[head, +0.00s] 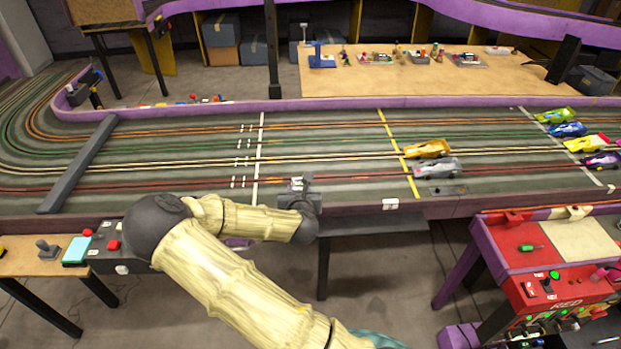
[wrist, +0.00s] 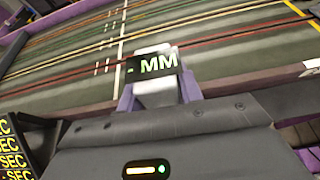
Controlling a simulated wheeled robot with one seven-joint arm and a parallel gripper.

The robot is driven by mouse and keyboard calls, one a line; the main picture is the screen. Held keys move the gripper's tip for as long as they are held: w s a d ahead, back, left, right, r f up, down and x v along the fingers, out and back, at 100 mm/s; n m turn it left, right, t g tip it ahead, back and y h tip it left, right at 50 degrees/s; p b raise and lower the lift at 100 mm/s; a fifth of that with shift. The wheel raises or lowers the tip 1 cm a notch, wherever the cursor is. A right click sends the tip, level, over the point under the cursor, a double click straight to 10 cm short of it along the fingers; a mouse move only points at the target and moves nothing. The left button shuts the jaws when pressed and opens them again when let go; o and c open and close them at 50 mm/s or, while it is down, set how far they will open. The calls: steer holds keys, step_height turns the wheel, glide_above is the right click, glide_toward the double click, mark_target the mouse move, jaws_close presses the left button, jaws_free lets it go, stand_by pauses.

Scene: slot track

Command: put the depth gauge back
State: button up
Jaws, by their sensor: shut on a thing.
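The depth gauge (wrist: 155,70) is a small pale block with a dark display reading "- MM" in the wrist view. My gripper (wrist: 158,90) is shut on it, with a purple finger on each side. In the head view my gripper (head: 298,190) is at the near edge of the slot track (head: 330,150), close to the white line. The gauge (head: 296,182) is small there and partly hidden by my gripper. I cannot tell whether the gauge touches the track.
Gold (head: 428,148) and silver (head: 436,168) cars stand right of my gripper by the yellow line. A grey bar (head: 80,165) crosses the track at left. A black panel with yellow "SEC" labels (wrist: 15,150) is at the wrist view's left. A bench (head: 420,85) stands behind.

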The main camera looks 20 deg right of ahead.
steer(key=s+a+f+b, duration=0.1)
steer(key=a+f+b, duration=0.1)
steer(key=f+b, duration=0.2)
steer(key=s+a+f+b, duration=0.2)
steer(key=f+b, duration=0.3)
steer(key=f, duration=0.3)
steer(key=shift+s+a, duration=0.2)
steer(key=shift+a, duration=0.25)
steer(key=shift+f, duration=0.1)
